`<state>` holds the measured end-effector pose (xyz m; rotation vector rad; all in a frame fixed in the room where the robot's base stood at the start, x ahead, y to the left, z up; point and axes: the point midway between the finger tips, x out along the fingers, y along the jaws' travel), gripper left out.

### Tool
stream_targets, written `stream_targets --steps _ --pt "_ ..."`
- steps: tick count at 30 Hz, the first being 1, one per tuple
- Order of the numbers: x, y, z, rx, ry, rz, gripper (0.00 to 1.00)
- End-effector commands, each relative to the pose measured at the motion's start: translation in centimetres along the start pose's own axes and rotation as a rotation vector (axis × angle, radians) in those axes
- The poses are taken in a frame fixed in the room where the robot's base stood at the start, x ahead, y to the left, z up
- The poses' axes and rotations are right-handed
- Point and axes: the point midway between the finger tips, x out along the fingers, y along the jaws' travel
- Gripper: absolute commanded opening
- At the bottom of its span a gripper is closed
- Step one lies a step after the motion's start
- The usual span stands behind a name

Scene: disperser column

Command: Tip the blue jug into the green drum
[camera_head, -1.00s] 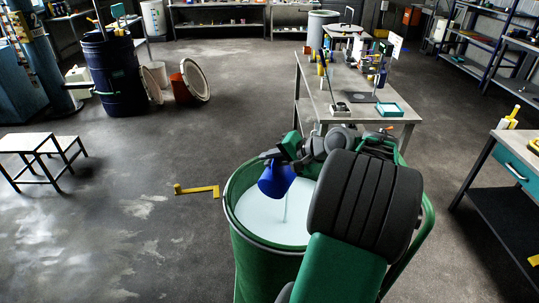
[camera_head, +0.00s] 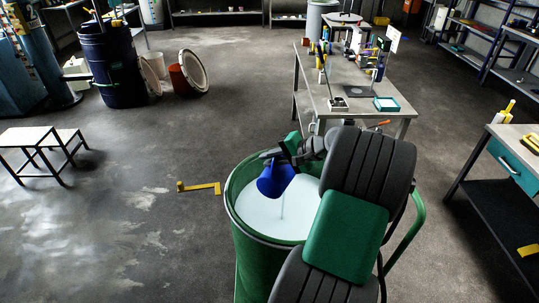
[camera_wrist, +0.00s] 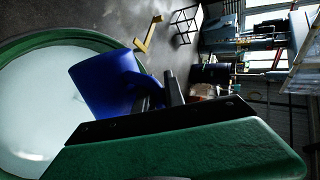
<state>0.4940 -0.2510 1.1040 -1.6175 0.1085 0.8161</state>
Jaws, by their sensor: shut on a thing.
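The blue jug (camera_head: 274,182) is tilted over the green drum (camera_head: 252,268), inside the rim's outline. The drum holds a pale, whitish liquid (camera_head: 268,213), and a thin stream shows at its surface below and right of the jug. My gripper (camera_head: 287,153) is shut on the jug at the drum's far side. In the wrist view the jug (camera_wrist: 103,85) hangs beside the drum rim, and my gripper's fingers (camera_wrist: 160,93) close on its handle. The jug's inside is hidden in both views.
A yellow L-shaped tool (camera_head: 200,187) lies on the floor left of the drum. A workbench (camera_head: 345,110) with small items stands behind it. A bench with a teal drawer (camera_head: 517,165) stands at the right.

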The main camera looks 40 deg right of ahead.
Motion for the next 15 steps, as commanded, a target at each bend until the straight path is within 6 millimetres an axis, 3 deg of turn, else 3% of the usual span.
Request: stream_targets --steps 11,15 --pt "-0.11 -0.16 -0.27 0.06 -0.04 -0.001 0.0" --pt "0.32 0.48 -0.7 0.178 -0.12 -0.004 0.0"
